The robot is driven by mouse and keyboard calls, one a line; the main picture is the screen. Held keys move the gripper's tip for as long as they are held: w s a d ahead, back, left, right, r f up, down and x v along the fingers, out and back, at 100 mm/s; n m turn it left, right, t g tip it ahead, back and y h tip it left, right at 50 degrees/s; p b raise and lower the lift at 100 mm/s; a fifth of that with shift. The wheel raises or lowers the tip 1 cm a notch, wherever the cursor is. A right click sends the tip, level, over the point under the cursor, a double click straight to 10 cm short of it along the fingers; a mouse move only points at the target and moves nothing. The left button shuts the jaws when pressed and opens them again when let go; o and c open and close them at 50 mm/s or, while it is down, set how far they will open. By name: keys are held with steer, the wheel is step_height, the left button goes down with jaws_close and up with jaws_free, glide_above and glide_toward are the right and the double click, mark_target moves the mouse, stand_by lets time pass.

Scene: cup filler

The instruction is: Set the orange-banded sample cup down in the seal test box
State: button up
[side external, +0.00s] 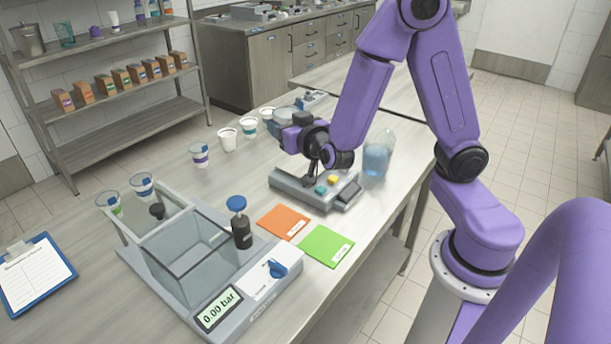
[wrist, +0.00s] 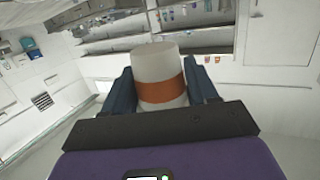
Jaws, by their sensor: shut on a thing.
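The orange-banded sample cup (wrist: 160,66) is a pale, whitish cup with an orange band around its middle. In the wrist view it sits between the two dark blue fingers of my gripper (wrist: 162,88), which is shut on it. In the side view my gripper (side external: 280,127) is above the back part of the bench, pointing left; the held cup is hard to make out there. The seal test box (side external: 188,290) is a grey unit with a clear-walled chamber at the front left, well away from my gripper. Its chamber looks empty, and a knobbed panel stands raised at its back.
A blue-capped dark bottle (side external: 240,225) stands beside the box. Orange (side external: 283,222) and green (side external: 326,246) cards lie to its right. A grey device (side external: 310,190) with buttons and a beaker of blue liquid (side external: 377,155) are near my arm. Several other cups line the bench's back.

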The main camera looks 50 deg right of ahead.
steer(key=s+d+f+m+g+h, duration=0.1)
steer(key=d+f+m+g+h, duration=0.1)
steer(key=d+m+g+h, duration=0.55)
steer(key=s+m+g+h, duration=0.2)
steer(key=s+m+g, duration=0.3)
steer(key=s+g, duration=0.2)
steer(key=shift+s+d+f+m, duration=0.25)
steer(key=shift+s+d+m, duration=0.15)
steer(key=shift+s, duration=0.2)
steer(key=w+d+f, duration=0.1)
steer(key=w+f, duration=0.2)
steer(key=w, duration=0.1)
steer(key=w+d+f, duration=0.1)
steer(key=w+f, duration=0.1)
steer(key=w, duration=0.2)
steer(key=w+d+f, duration=0.1)
steer(key=w+f, duration=0.2)
steer(key=w, duration=0.1)
steer(key=shift+w+d+f, duration=0.2)
steer(key=shift+d+f, duration=0.05)
steer(key=shift+f, duration=0.05)
steer(key=f, duration=0.1)
steer(key=w+f, duration=0.1)
steer(key=f, duration=0.1)
steer(key=shift+d, duration=0.15)
steer(key=shift+f, duration=0.5)
